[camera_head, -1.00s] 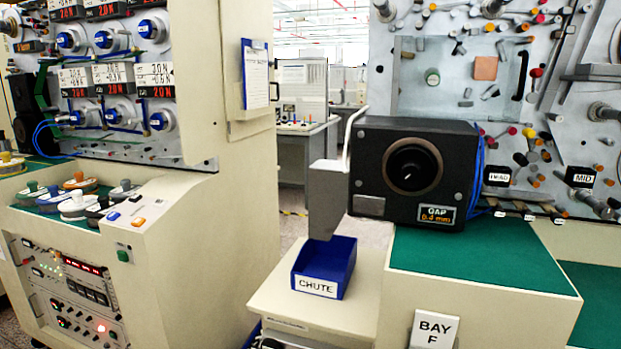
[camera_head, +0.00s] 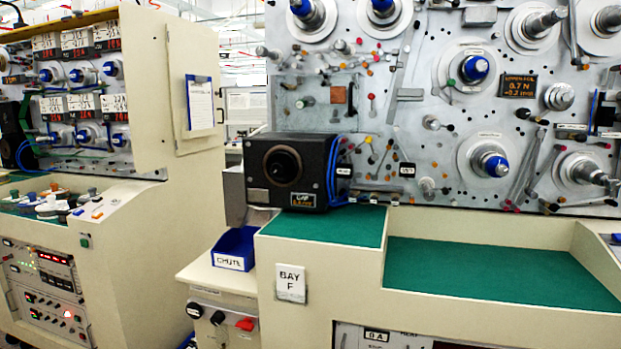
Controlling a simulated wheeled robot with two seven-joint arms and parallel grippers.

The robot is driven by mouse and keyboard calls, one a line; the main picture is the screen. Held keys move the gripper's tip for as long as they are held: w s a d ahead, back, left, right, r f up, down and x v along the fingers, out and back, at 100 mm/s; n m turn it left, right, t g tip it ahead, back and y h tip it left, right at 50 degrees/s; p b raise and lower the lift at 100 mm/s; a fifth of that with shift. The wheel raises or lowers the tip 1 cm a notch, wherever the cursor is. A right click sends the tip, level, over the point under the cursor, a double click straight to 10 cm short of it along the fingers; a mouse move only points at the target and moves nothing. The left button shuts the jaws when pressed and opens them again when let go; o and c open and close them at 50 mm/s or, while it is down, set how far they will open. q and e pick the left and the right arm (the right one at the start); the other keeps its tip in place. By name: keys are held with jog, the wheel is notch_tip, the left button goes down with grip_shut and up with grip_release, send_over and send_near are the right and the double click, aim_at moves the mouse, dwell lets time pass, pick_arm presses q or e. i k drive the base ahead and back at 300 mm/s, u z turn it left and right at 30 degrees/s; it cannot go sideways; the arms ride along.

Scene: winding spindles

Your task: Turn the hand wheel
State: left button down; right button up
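A black box (camera_head: 314,156) stands on the left end of the green-topped ledge of the bay F machine. I cannot tell whether this knob is the hand wheel; no other part is clearly a hand wheel. Neither of my grippers is in view.
A blue chute bin (camera_head: 234,247) sits on a low cream cabinet (camera_head: 215,279) left of the bay F sign (camera_head: 291,283). A grey panel with several spindles (camera_head: 490,161) rises behind the green ledge (camera_head: 490,270). Another cream machine (camera_head: 165,260) stands at left.

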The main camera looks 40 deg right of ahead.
aim_at(282, 167)
jog(key=z, duration=0.65)
jog(key=i, duration=0.5)
jog(key=z, duration=0.3)
